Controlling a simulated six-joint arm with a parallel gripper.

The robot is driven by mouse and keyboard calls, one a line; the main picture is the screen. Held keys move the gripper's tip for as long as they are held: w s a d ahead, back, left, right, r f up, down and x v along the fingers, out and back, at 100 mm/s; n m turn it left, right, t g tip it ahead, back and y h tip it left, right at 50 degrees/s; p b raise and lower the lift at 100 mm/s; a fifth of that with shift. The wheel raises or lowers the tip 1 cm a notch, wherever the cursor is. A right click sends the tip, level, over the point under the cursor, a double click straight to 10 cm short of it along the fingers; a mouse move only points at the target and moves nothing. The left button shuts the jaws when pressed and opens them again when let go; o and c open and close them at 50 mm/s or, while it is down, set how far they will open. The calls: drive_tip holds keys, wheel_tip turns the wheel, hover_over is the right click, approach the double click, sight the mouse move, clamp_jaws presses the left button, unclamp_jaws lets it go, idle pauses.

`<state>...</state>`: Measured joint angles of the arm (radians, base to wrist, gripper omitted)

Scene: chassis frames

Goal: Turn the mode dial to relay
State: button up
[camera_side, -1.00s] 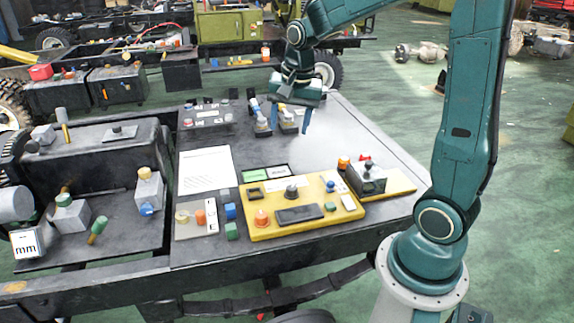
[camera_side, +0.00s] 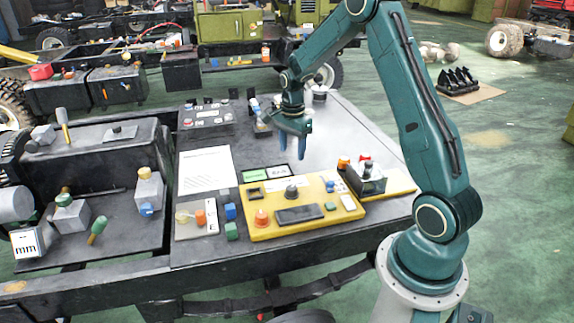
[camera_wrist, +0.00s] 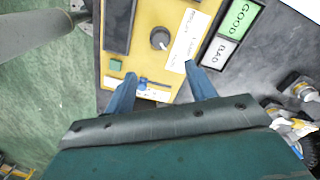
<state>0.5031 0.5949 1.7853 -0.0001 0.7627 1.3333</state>
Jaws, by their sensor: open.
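The yellow control panel (camera_side: 262,233) lies on the dark bench and also shows in the wrist view (camera_wrist: 147,15). The mode dial appears to be its dark round knob (camera_side: 291,192), near the panel's back edge. In the wrist view the knob (camera_wrist: 159,38) has a pale pointer mark and sits beside a white label strip (camera_wrist: 187,40) whose words I cannot read surely. My gripper (camera_side: 292,154) is open and empty, pointing down, above and behind the knob. In the wrist view its two blue fingertips (camera_wrist: 160,72) are apart, short of the knob and not touching it.
The panel also carries an orange button (camera_side: 262,217), a dark display (camera_side: 299,214) and a green button (camera_side: 330,206). A box with a red lever (camera_side: 367,178) stands at its right. A GOOD/BAD card (camera_side: 265,173) lies behind.

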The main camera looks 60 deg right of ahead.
sight(291, 187)
drive_tip(key=shift+f, duration=0.1)
wheel_tip(291, 187, down, 14)
drive_tip(key=shift+r, duration=0.25)
idle(0.5)
drive_tip(key=c, duration=1)
drive_tip(key=shift+o, duration=0.2)
